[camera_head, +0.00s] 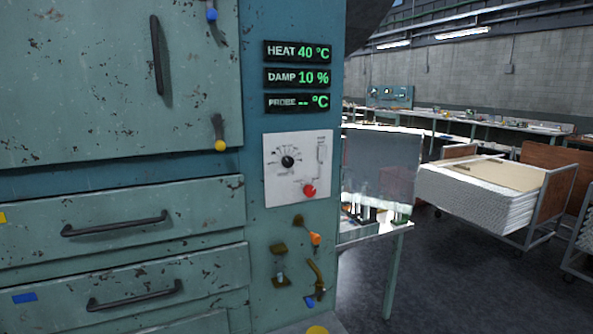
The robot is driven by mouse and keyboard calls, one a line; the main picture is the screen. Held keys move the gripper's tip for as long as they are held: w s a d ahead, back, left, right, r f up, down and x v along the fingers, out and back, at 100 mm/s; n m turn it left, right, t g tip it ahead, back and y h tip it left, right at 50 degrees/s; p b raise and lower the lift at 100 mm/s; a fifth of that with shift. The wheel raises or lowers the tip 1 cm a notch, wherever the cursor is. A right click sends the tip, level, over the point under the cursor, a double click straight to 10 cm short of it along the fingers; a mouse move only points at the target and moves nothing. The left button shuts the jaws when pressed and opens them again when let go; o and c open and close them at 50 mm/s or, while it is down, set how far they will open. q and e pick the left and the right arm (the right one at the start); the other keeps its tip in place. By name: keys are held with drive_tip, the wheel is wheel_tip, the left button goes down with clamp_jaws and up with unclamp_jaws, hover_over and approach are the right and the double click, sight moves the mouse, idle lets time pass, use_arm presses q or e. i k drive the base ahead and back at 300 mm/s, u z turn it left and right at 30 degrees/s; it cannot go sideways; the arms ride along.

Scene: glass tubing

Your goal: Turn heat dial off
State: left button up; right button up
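The heat dial (288,161) is a small black knob with a printed scale around it. It sits on a white control plate (271,188) on the front of a worn teal cabinet, below three displays. The heat display (298,52) reads 40 °C, the damp display (297,77) 10 %, and the probe display (297,103) shows dashes. The knob is too small to tell exactly where it points. A red round knob (309,191) and a pale switch (322,151) are on the same plate. Neither gripper is in view.
Drawers with dark handles (115,223) and a door (110,80) fill the left. Valve levers (315,272) stick out below the plate. A table (378,232) with glassware stands right of the cabinet, and a loaded cart (485,190) farther right. Open floor lies between them.

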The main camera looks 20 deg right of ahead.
sight(287, 161)
drive_tip(key=z, duration=0.55)
drive_tip(key=k, duration=0.65)
drive_tip(key=z, duration=1.4)
drive_tip(key=i, duration=1.6)
drive_tip(key=u, duration=0.7)
